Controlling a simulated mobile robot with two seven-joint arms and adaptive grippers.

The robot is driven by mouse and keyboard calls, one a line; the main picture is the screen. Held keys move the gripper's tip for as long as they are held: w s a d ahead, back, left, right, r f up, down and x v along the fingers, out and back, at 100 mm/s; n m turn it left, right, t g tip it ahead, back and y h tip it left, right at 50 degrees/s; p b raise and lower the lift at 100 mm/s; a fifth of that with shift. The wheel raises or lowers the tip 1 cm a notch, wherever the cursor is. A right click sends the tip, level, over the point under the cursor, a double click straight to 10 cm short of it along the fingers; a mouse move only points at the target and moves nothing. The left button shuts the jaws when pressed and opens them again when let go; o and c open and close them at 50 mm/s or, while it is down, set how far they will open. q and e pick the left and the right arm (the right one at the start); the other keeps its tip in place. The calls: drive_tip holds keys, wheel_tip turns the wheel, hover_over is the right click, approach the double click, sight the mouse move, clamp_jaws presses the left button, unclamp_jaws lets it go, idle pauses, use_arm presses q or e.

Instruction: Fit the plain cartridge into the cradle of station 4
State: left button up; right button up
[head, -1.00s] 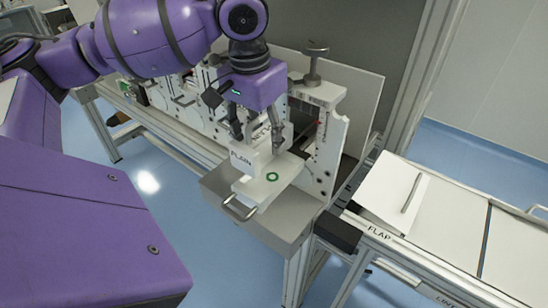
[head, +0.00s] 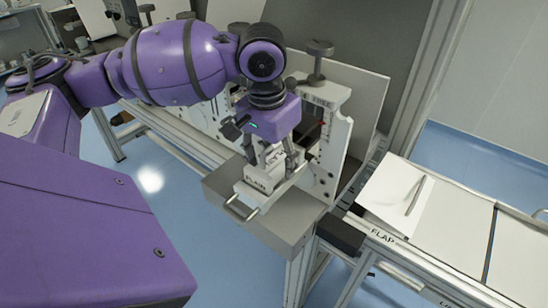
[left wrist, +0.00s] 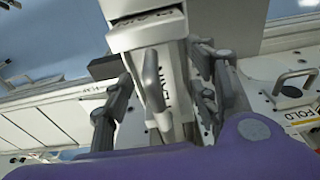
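The white plain cartridge (head: 262,178), with its "PLAIN" label facing out, is between the fingers of my left gripper (head: 274,158). In the left wrist view, the fingers (left wrist: 160,85) lie along both sides of the cartridge (left wrist: 172,95). My right gripper is not in view.
A white upright station panel (head: 333,150) with a knob on top (head: 320,48) stands close right of the gripper. A grey ledge (head: 278,228) lies below the slide. A conveyor-like bench with white plates (head: 455,220) and a "FLAP" label is at right.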

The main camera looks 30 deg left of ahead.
use_arm(q)
drive_tip(key=shift+o, duration=1.4)
drive_tip(key=shift+r, duration=0.35)
drive_tip(key=r, duration=0.3)
drive_tip(key=s+r, duration=0.1)
drive_tip(key=r, duration=0.3)
drive_tip(key=r+p, duration=0.1)
drive_tip(key=r, duration=0.2)
drive_tip(key=shift+s+r, duration=0.15)
drive_tip(key=shift+r, duration=0.4)
drive_tip(key=shift+s+r, duration=0.1)
drive_tip(key=shift+r, duration=0.05)
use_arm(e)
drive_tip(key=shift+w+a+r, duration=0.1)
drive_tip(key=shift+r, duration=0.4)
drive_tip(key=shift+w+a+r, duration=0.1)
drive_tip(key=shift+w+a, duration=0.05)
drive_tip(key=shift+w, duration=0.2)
